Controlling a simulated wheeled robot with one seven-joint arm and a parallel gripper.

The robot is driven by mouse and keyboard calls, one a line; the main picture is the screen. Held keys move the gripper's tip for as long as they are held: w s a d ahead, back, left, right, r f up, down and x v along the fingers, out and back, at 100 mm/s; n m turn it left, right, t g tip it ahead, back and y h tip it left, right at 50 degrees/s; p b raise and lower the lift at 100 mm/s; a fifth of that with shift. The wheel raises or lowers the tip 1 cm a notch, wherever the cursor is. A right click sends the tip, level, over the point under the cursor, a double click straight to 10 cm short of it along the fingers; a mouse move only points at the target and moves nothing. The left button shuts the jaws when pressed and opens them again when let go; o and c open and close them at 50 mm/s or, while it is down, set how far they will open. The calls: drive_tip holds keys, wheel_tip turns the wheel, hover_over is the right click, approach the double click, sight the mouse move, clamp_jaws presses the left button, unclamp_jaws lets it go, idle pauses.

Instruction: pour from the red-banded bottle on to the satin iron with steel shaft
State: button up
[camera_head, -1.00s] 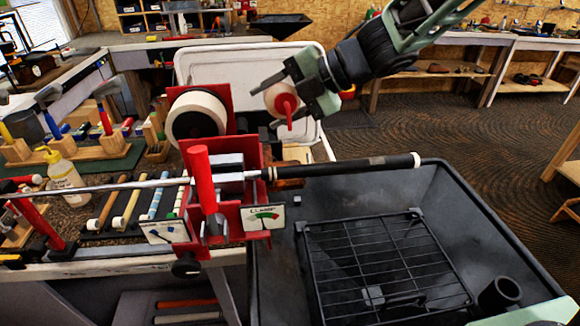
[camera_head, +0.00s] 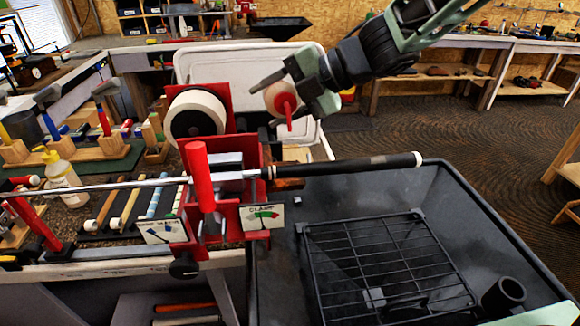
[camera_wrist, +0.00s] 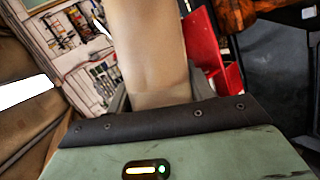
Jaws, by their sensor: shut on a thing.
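My gripper (camera_head: 285,100) is shut on the red-banded bottle (camera_head: 276,95), with its red cap and nozzle pointing down toward the shaft in the head view. In the wrist view the bottle (camera_wrist: 150,45) shows as a pale tan body between the fingers; its red parts are hidden there. The steel-shafted club (camera_head: 130,184) lies across the red vise (camera_head: 228,190). Its black grip end (camera_head: 340,165) reaches right over the black tub. The nozzle tip is above the club near the vise, apart from it. The iron's head is not clearly visible. No liquid shows.
The black tub (camera_head: 465,225) holds a wire rack (camera_head: 385,262) under the grip end. A white paper roll (camera_head: 198,113) sits behind the vise.

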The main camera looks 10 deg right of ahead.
drive_tip(key=shift+b, duration=0.6)
idle(0.4)
drive_tip(key=shift+f, duration=0.25)
idle(2.2)
drive_tip(key=shift+r, duration=0.1)
idle(0.6)
drive_tip(key=shift+s+r+p, duration=0.1)
drive_tip(key=shift+r+p, duration=0.05)
drive_tip(key=shift+p, duration=1.5)
drive_tip(key=p, duration=0.2)
drive_tip(key=shift+m+g+p, duration=0.3)
drive_tip(key=shift+m+g, duration=0.1)
drive_tip(key=shift+m+g+p, duration=0.3)
drive_tip(key=shift+p, duration=0.9)
drive_tip(key=shift+s+f, duration=0.1)
drive_tip(key=shift+f, duration=0.15)
drive_tip(key=shift+p, duration=0.35)
